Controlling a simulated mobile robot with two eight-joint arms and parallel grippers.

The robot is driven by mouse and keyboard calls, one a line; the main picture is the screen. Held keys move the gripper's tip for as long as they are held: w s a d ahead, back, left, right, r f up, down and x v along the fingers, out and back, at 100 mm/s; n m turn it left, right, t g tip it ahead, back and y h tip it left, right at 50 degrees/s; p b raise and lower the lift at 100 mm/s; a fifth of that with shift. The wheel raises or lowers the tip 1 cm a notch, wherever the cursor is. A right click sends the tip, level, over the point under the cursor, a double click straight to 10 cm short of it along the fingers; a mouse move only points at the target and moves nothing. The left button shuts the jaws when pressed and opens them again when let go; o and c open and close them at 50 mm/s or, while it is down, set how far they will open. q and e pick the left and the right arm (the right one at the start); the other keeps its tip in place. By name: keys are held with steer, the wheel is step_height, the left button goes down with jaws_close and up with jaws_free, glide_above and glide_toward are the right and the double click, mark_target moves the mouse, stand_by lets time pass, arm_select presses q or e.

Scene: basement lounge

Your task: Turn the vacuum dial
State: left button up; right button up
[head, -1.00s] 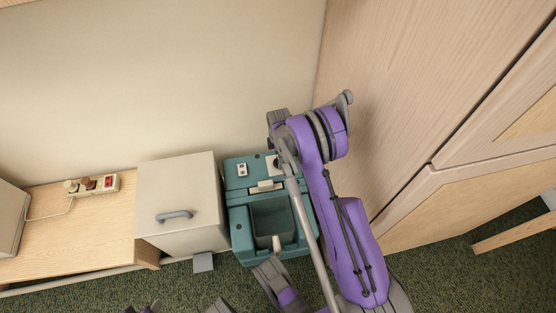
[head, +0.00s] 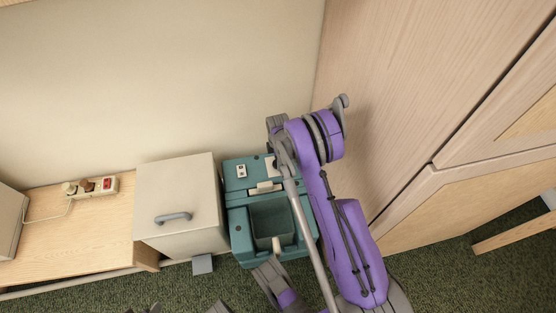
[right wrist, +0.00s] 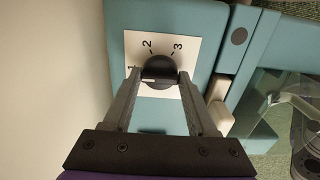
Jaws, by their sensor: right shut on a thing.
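The teal vacuum (head: 238,212) stands on the carpet against the wall in the head view. Its black dial (right wrist: 160,69) sits on a white plate marked 1, 2 and 3 in the right wrist view. My right gripper (right wrist: 159,77) has one finger on each side of the dial and is shut on it. A pale mark shows on the dial's lower left, on the side of the 1. In the head view, my right arm and gripper (head: 273,146) cover most of the dial and its plate.
A beige cabinet (head: 183,190) with a grey handle stands close to the vacuum's left. A low wooden shelf (head: 110,225) holds a power strip (head: 92,187). Tall wooden panels (head: 400,110) rise close to my right arm.

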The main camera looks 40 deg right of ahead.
steer(key=shift+m, duration=0.3)
steer(key=m, duration=0.4)
steer(key=shift+m+b, duration=0.3)
steer(key=shift+b, duration=0.05)
steer(key=m, duration=1.2)
steer(key=shift+m+b, duration=0.35)
steer(key=shift+m, duration=0.05)
steer(key=m, duration=0.5)
steer(key=shift+m, duration=0.4)
steer(key=o, duration=1.4)
steer(key=shift+c, duration=0.2)
